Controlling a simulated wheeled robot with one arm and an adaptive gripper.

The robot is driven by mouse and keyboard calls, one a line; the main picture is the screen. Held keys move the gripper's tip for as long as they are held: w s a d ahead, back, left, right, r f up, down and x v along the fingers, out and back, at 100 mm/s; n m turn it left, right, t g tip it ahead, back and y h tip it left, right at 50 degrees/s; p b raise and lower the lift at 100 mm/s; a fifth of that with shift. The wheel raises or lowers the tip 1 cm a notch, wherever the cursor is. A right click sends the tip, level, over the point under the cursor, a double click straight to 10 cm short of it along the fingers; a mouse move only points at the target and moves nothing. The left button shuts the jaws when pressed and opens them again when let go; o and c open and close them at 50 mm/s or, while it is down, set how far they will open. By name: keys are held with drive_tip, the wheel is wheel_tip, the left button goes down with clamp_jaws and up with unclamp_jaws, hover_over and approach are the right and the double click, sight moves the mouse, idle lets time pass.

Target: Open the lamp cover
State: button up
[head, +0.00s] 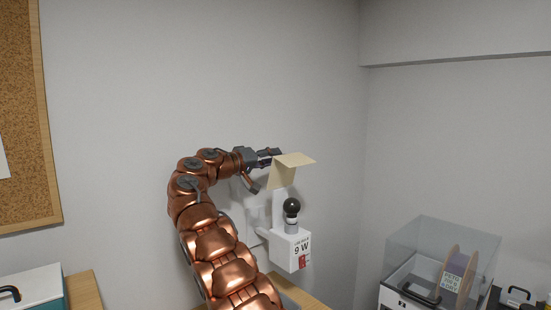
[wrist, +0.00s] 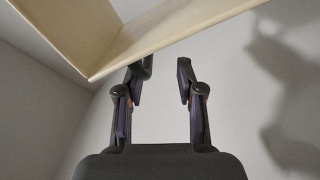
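The lamp cover (head: 296,160) is a cream, L-shaped panel. Its upper flap sticks out from the wall above the lamp, and the lamp below is uncovered. The lamp has a dark round bulb (head: 292,206) on a white box (head: 290,249) marked 9 W with a red tag. My gripper (head: 276,156) is at the left edge of the cover.
A clear-topped case (head: 440,250) with a label inside stands at the lower right. A teal and white box (head: 32,288) sits at the lower left, below a cork board (head: 22,120). The wall above the cover is bare.

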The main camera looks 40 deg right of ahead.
drive_tip(key=a, duration=0.9)
drive_tip(key=shift+s, duration=0.25)
drive_tip(key=shift+a, duration=0.1)
